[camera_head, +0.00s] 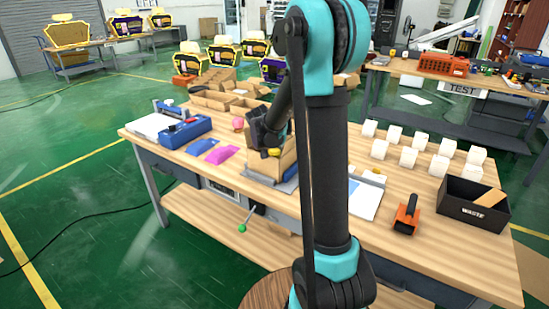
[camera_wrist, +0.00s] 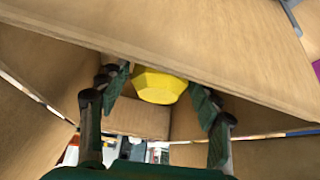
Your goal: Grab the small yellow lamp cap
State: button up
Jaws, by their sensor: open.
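The small yellow lamp cap (camera_wrist: 158,85) sits inside a cardboard box (camera_wrist: 140,122), between my two dark fingers in the wrist view. In the head view a bit of the yellow cap (camera_head: 274,152) shows at the box (camera_head: 283,163) on the workbench. My gripper (camera_wrist: 157,88) is open, one finger on each side of the cap. I cannot tell whether either finger touches it. A tan box panel covers the cap's upper part in the wrist view. In the head view my gripper (camera_head: 270,138) is partly hidden against the box.
The wooden workbench (camera_head: 410,219) holds several white boxes (camera_head: 410,156), a black waste bin (camera_head: 470,211) and an orange tool (camera_head: 407,216) on the right. A blue device (camera_head: 184,133), a pink sheet (camera_head: 220,156) and a pink ball (camera_head: 238,122) lie left of the box.

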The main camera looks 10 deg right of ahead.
jog(key=shift+w+d+f, duration=0.1)
jog(key=shift+w+f, duration=0.1)
jog(key=shift+f, duration=0.1)
jog(key=c, duration=0.9)
jog(key=shift+c, duration=0.2)
jog(key=shift+r, duration=0.15)
